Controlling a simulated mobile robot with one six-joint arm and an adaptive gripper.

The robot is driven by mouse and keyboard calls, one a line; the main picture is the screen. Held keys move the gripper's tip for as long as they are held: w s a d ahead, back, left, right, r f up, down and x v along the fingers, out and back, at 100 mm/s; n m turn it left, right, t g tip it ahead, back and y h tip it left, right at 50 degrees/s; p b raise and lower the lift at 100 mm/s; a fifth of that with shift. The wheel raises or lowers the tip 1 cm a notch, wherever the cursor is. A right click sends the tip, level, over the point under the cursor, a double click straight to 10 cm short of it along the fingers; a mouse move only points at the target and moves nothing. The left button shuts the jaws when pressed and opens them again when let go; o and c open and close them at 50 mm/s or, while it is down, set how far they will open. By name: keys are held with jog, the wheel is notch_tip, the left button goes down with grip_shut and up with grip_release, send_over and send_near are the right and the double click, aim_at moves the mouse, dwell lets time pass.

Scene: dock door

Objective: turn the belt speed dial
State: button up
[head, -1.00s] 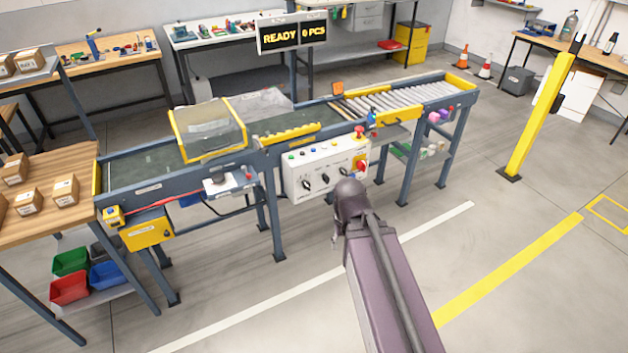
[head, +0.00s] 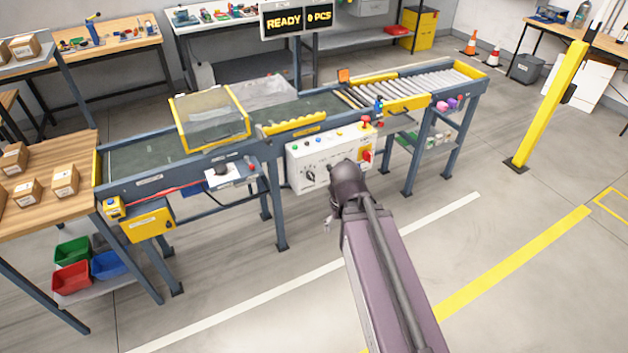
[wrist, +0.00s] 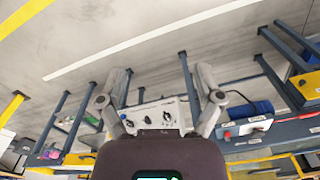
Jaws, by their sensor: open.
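The white control panel (head: 310,150) is on the front of the conveyor. A black dial (head: 310,175) shows at its left; my arm hides other dials that showed earlier. In the wrist view, upside down, the panel (wrist: 155,108) shows between my fingers with several dark knobs, one a black dial (wrist: 167,117). Labels are too small to tell which is the belt speed dial. My gripper (wrist: 161,72) is open and empty, its fingers spread to either side of the panel in the picture, apparently short of it. In the head view my own wrist mostly hides the gripper.
Conveyor legs stand below. A yellow post (head: 545,105) stands right. The floor in front is clear.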

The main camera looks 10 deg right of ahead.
jog(key=w+a+f+t+y+b, duration=0.3)
jog(key=w+a+f+y+b, duration=0.15)
jog(key=w+f+b, duration=0.55)
jog(key=m+t+b, duration=1)
jog(key=t+b, duration=0.4)
jog(key=b, duration=1.9)
send_near(313, 180)
jog(key=s+d, duration=0.2)
jog(key=s, duration=0.1)
jog(key=shift+y, duration=0.45)
jog(key=shift+a, duration=0.15)
jog(key=x, duration=1.3)
jog(key=shift+w+a+f, duration=0.1)
jog(key=shift+w, duration=0.3)
jog(key=shift+a, duration=0.1)
jog(key=c, duration=1.2)
